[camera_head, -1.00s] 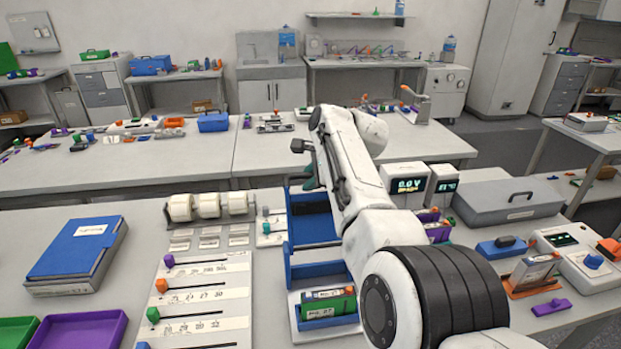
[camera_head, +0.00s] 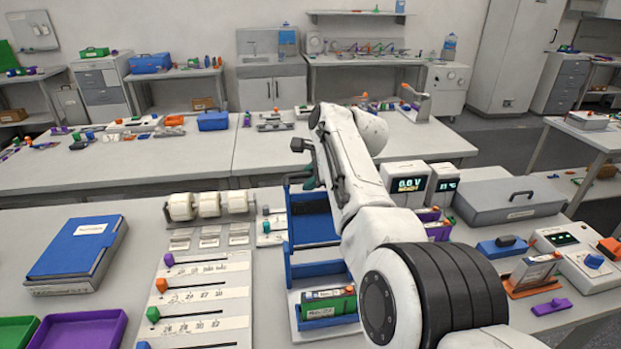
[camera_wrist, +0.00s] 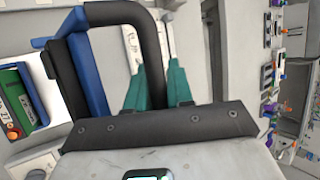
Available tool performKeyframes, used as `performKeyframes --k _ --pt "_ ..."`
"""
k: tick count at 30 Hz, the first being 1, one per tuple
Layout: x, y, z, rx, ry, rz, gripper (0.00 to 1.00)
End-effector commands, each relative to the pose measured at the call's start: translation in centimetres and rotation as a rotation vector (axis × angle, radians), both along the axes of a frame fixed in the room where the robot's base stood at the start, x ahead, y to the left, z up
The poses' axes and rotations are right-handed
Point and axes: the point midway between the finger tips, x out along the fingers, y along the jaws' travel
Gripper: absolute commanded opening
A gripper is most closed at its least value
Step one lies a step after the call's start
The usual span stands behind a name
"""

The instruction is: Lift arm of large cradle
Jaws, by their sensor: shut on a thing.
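The large cradle (camera_head: 314,228) is a blue, open-fronted holder standing on the near bench, left of my arm. Its upper part is partly hidden behind my arm. In the wrist view, a blue upright (camera_wrist: 92,75) of the cradle stands beside a bent black bar (camera_wrist: 151,40), which looks like the handle of its arm. My gripper (camera_wrist: 157,88) has teal fingers on both sides of the black bar and is shut on it. In the head view, the fingers (camera_head: 311,183) are mostly hidden at the cradle's top.
A smaller blue cradle with a green cell (camera_head: 328,302) stands just in front. White rolls (camera_head: 208,206) and a slider board (camera_head: 205,296) are to the left. Display boxes (camera_head: 408,184) and a grey case (camera_head: 507,200) stand to the right.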

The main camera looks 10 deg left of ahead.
Motion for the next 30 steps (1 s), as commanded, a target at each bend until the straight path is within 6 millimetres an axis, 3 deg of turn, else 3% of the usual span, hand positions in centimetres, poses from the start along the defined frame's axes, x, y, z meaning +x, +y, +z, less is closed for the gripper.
performKeyframes --k 1,9,10,12,22,30 --pt "-0.6 -0.1 -1.5 -0.009 0.027 0.004 0.0" --pt "-0.6 -0.1 -1.5 -0.01 0.03 0.004 0.0" --pt "-0.6 -0.1 -1.5 -0.01 0.03 0.004 0.23" --pt "-0.6 -0.1 -1.5 -0.01 0.029 0.005 0.27" --pt "-0.6 -0.2 -1.2 -0.01 0.028 0.004 0.27" --pt "-0.3 -1.1 0.7 -0.007 0.023 0.001 0.27"
